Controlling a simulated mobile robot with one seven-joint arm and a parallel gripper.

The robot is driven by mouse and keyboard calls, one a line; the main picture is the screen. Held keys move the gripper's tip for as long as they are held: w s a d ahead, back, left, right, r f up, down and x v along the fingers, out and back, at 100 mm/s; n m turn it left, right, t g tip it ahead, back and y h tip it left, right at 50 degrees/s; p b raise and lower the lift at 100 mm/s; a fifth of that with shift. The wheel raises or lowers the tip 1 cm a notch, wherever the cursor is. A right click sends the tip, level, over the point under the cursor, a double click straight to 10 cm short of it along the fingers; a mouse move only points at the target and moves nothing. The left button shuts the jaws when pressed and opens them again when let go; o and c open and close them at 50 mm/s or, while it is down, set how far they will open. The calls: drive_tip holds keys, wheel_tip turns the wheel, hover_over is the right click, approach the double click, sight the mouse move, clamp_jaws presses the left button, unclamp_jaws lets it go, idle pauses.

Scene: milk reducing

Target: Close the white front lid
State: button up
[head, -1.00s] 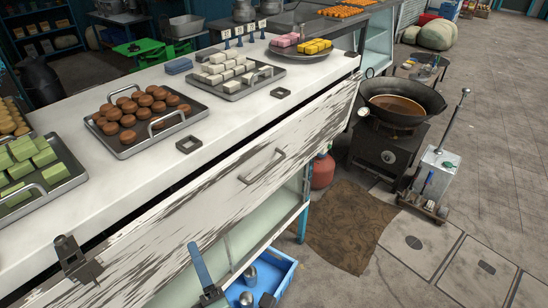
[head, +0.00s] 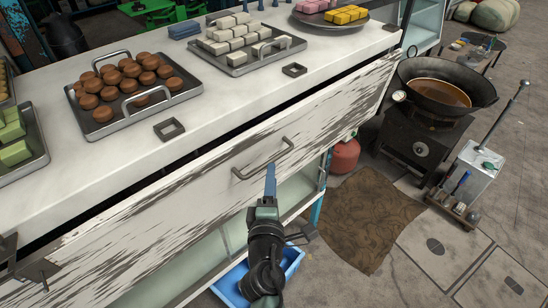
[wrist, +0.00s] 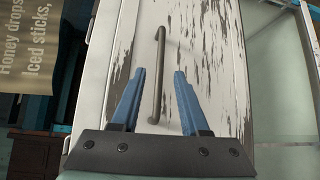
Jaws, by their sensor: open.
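The white front lid (head: 180,219) is a long panel with worn dark paint along the front of the counter. A dark gap shows between its upper edge and the countertop. A grey bar handle (head: 262,158) sits on its face. My gripper (head: 270,180) is in front of the lid, just below the handle in the head view. In the wrist view my gripper (wrist: 158,75) has its two blue fingers apart, and the handle (wrist: 158,80) runs upright between them in the picture. The fingers look clear of the handle; I cannot tell the exact distance to the lid (wrist: 205,60).
The countertop (head: 215,103) carries a tray of brown sweets (head: 98,130) and a tray of white blocks (head: 230,70). A wok (head: 440,90) on a stove stands to the right. A blue crate (head: 294,258) is below the lid. A brown mat (head: 370,220) lies on the floor.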

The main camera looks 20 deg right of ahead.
sight(273, 158)
drive_tip(key=b+x, duration=0.1)
drive_tip(key=x, duration=0.6)
drive_tip(key=shift+d, duration=0.1)
clamp_jaws()
idle(1.3)
